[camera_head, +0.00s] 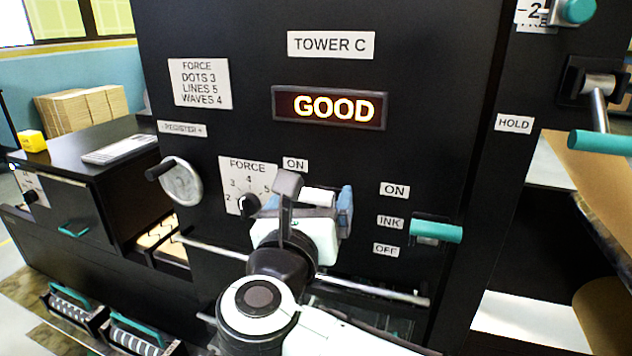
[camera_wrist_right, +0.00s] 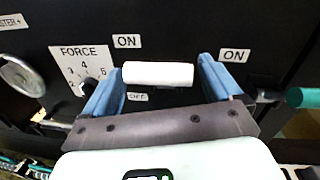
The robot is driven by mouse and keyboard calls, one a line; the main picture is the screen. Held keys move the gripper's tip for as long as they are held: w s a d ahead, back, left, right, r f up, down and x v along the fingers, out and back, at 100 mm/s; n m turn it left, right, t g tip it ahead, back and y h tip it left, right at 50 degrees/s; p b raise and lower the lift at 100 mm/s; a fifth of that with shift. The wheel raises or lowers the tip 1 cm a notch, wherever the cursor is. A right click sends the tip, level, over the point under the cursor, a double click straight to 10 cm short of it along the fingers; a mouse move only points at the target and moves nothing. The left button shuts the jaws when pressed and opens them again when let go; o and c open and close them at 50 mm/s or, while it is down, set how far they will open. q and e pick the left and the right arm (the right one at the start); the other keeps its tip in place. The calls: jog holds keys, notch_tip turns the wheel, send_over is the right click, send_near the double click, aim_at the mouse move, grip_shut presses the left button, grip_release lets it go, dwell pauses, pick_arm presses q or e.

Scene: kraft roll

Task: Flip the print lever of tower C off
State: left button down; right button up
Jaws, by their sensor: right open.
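Tower C (camera_head: 420,60) is the black panel with a lit GOOD display (camera_head: 330,107). A white cylindrical lever handle (camera_wrist_right: 158,73) lies level under an ON label (camera_wrist_right: 127,41) and above a partly hidden OFF label (camera_wrist_right: 137,97) in the right wrist view. It shows in the head view (camera_head: 317,197), partly hidden by my gripper. My right gripper (camera_head: 304,204) is open, its blue fingers on either side of the handle. In the right wrist view, its fingers (camera_wrist_right: 160,80) are apart from the handle's ends. My left gripper is not in view.
A teal-handled INK lever (camera_head: 437,232) sits right of my gripper. A FORCE dial (camera_head: 247,204) and a crank wheel (camera_head: 182,184) sit to its left. A rod (camera_head: 375,289) crosses below. Another teal lever (camera_head: 600,142) juts out at the far right by HOLD.

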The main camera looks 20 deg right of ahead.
jog(key=shift+p+x, duration=0.3)
jog(key=shift+x, duration=1.3)
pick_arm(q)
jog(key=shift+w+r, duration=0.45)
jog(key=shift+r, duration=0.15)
